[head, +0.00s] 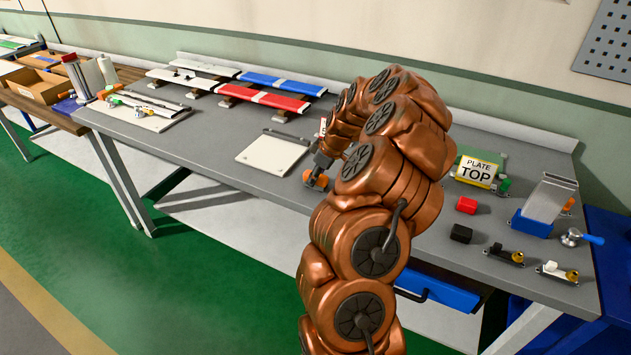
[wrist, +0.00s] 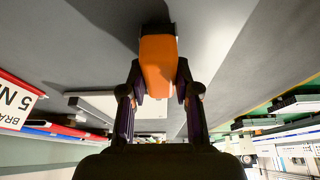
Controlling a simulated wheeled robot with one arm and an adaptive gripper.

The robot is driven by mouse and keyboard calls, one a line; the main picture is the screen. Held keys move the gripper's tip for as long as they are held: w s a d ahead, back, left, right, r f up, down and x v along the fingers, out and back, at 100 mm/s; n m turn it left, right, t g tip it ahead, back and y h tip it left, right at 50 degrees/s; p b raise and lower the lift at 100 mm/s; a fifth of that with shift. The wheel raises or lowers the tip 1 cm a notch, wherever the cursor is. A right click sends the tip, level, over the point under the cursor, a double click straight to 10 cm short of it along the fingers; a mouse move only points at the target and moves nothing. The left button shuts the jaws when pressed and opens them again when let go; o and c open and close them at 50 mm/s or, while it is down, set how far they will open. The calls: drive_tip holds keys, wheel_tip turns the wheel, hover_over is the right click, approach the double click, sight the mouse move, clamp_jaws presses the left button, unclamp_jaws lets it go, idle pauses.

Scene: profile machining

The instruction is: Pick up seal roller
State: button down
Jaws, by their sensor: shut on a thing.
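My gripper (wrist: 159,78) is shut on an orange block-like piece, which I take to be the seal roller (wrist: 158,62). The piece sits between both fingers in the wrist view, with a dark shape or shadow beyond its far end. In the head view the orange seal roller (head: 316,180) shows at the end of my arm, low over the grey bench (head: 225,165). I cannot tell whether it touches the bench top. My arm hides part of the bench behind it.
A white plate (head: 272,154) lies just left of my gripper. Red and blue profiles (head: 265,97) rest on supports further back. A red block (head: 466,205), a black block (head: 461,233) and a "PLATE TOP" sign (head: 477,170) stand to the right. Bare bench lies left of the white plate.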

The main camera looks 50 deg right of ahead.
idle(0.3)
wheel_tip(320, 180, up, 10)
drive_tip(key=b, duration=0.3)
drive_tip(key=shift+b, duration=0.3)
